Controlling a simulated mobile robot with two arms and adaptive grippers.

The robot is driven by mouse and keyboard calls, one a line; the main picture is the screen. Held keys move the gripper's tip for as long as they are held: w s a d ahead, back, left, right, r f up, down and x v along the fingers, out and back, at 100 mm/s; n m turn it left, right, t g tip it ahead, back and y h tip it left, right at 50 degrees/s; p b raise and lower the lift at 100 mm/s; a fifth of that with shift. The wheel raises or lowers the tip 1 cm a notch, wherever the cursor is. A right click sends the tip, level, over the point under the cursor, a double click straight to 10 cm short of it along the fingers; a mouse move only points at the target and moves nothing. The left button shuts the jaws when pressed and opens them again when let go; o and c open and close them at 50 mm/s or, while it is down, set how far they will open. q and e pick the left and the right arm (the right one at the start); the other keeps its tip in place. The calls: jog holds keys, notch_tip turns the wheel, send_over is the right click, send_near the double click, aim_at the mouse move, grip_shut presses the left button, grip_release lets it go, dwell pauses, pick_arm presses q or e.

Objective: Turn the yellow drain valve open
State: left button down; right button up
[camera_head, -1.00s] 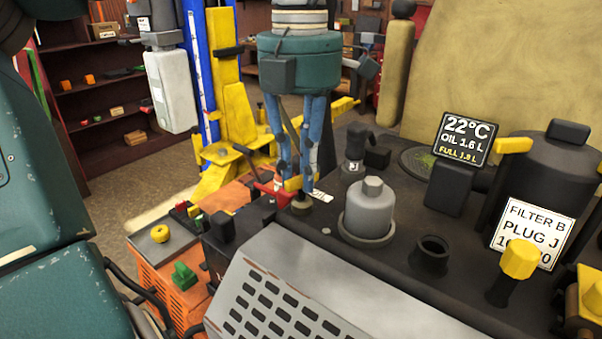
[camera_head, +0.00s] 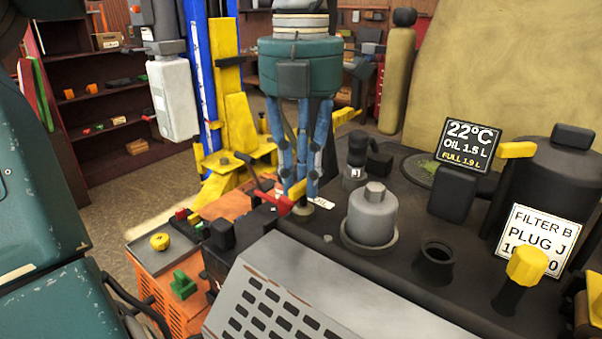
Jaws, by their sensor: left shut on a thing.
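My left gripper (camera_head: 299,207) points straight down at the near-left part of the dark engine deck. Its blue fingers are shut on a small yellow handle (camera_head: 298,190), which appears to be the drain valve. The fingers hide much of the handle, so I cannot tell its exact angle. A small white tag (camera_head: 321,203) lies beside the fingertips. The black display (camera_head: 467,145) on the deck reads 22°C and oil 1.5 L. My right gripper is not in view.
A grey capped cylinder (camera_head: 372,215) stands right of the gripper, beside an open black port (camera_head: 435,262). A yellow-knobbed plug (camera_head: 527,266) and a black filter housing (camera_head: 560,180) stand farther right.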

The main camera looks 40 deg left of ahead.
aim_at(302, 180)
pick_arm(q)
jog(key=c, duration=1.6)
grip_release()
jog(key=shift+c, duration=0.2)
notch_tip(302, 180, up, 12)
